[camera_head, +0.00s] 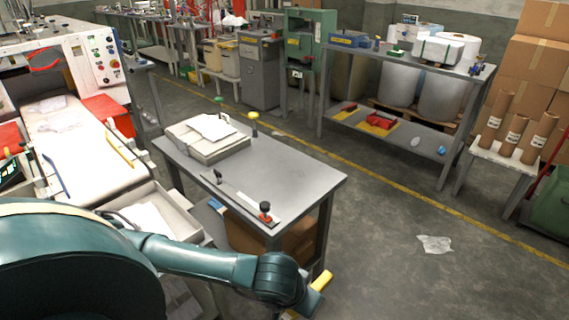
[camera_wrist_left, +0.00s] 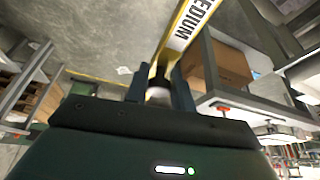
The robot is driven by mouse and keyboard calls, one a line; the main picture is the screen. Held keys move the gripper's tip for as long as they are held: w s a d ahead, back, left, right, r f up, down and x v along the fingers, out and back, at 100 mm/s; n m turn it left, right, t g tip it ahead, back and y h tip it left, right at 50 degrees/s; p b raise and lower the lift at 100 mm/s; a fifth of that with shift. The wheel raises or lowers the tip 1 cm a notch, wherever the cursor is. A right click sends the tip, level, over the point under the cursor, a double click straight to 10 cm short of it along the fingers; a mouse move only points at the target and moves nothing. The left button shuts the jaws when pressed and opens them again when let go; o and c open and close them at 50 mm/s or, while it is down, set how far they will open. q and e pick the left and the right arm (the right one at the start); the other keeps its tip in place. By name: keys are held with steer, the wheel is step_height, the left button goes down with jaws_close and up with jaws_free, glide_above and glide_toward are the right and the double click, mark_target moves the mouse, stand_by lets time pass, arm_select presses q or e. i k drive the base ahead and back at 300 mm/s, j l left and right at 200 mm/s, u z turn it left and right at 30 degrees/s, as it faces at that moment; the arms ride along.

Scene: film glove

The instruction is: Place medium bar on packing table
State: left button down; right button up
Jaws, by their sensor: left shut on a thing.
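The medium bar (camera_wrist_left: 188,27), labelled "MEDIUM" on a pale face with yellow edging, shows in the left wrist view. My left gripper (camera_wrist_left: 160,88) is shut on it, with the bar extending beyond the fingers. In the head view the left gripper (camera_head: 308,296) is low, beside the near right end of the packing table and apart from it; the yellow end of the bar (camera_head: 321,280) shows there. The grey metal packing table (camera_head: 300,178) stands in the middle, its right half bare. My right gripper is not in view.
On the table lie a white stack (camera_head: 205,135) and a long flat strip with a black-and-red knob (camera_head: 265,211) along the near edge. Cardboard (camera_head: 250,235) sits beneath. A second bench (camera_head: 440,68) stands behind, with open floor between.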

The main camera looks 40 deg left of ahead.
mark_target(283, 170)
steer(key=i+j+z, duration=0.1)
steer(key=i+j, duration=0.9)
steer(key=j, duration=0.1)
